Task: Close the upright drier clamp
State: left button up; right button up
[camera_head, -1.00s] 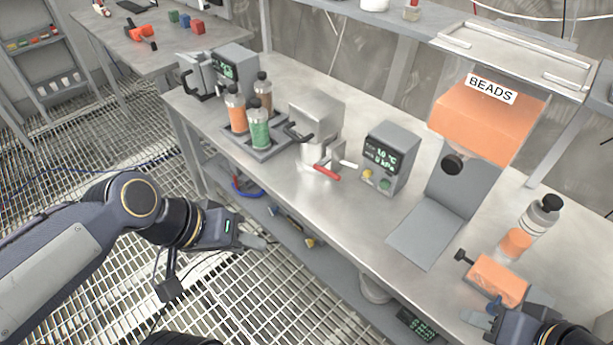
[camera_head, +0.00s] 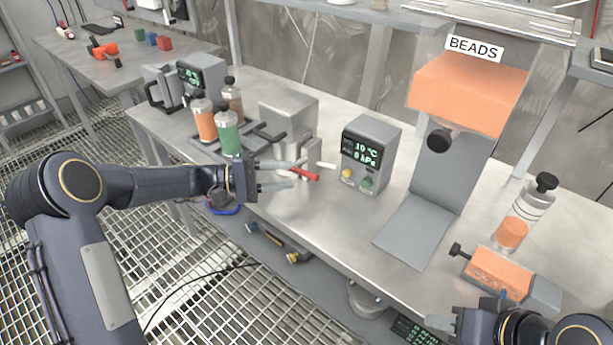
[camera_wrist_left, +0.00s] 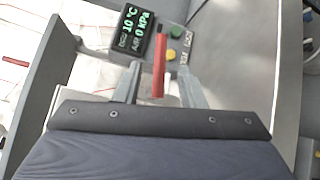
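The drier is a grey metal box (camera_head: 289,122) on the bench. A clamp with a red handle (camera_head: 306,174) is at its front, and a pale-tipped lever (camera_head: 327,165) sticks out beside it. My left gripper (camera_head: 297,175) is open at the red handle. In the left wrist view the red handle (camera_wrist_left: 159,66) shows upright between the two spread fingers (camera_wrist_left: 157,82), with no clear contact. The fingers and wrist hide part of the clamp and drier front. My right gripper (camera_head: 468,322) is at the lower right edge, partly cut off; its finger gap is unclear.
A control box (camera_head: 369,154) with a lit display stands right of the clamp. Bottles (camera_head: 228,132) stand in a tray on the left. A BEADS hopper (camera_head: 466,92), an orange-filled container (camera_head: 497,276) and a bottle (camera_head: 524,215) are on the right.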

aim_at(303, 175)
pick_arm(q)
jog(key=d, duration=0.4)
jog(key=w+d, duration=0.1)
jog(key=d, duration=0.1)
jog(key=shift+c, duration=0.5)
grip_shut()
